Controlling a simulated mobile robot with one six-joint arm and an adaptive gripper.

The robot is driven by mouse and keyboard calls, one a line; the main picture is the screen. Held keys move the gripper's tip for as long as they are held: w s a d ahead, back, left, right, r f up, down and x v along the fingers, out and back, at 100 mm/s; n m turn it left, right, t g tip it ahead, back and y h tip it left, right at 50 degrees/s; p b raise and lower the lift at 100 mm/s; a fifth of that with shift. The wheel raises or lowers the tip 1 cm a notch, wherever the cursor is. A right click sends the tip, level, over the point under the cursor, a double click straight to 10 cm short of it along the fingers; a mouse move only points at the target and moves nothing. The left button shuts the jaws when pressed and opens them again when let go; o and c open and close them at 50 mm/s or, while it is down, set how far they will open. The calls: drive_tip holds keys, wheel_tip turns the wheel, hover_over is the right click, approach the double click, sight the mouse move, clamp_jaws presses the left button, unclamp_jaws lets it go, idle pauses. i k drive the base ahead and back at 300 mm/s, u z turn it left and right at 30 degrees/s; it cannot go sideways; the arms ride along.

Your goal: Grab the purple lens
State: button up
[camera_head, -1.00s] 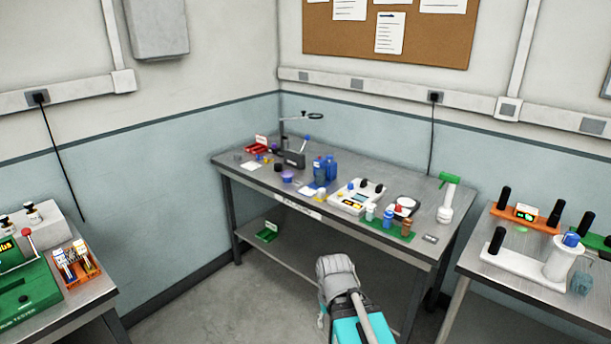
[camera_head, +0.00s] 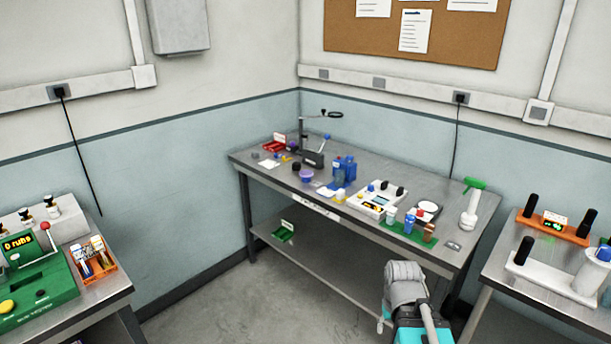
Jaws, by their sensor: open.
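A small purple piece (camera_head: 306,174), which looks like the purple lens, sits on the left half of the grey metal bench (camera_head: 345,176) against the back wall. It is small in the picture, so its exact shape is hard to tell. A dark round piece stands just left of it. Part of my arm (camera_head: 405,285), grey with teal below, shows at the bottom right, in front of the bench and well apart from the purple piece. I cannot make out the fingers of my gripper.
A white device (camera_head: 377,199) and a green spray bottle (camera_head: 472,203) are further right. Other benches flank the scene; open floor lies between.

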sight(304, 173)
drive_tip(key=z, duration=0.1)
drive_tip(key=i, duration=1)
drive_tip(key=u, duration=0.05)
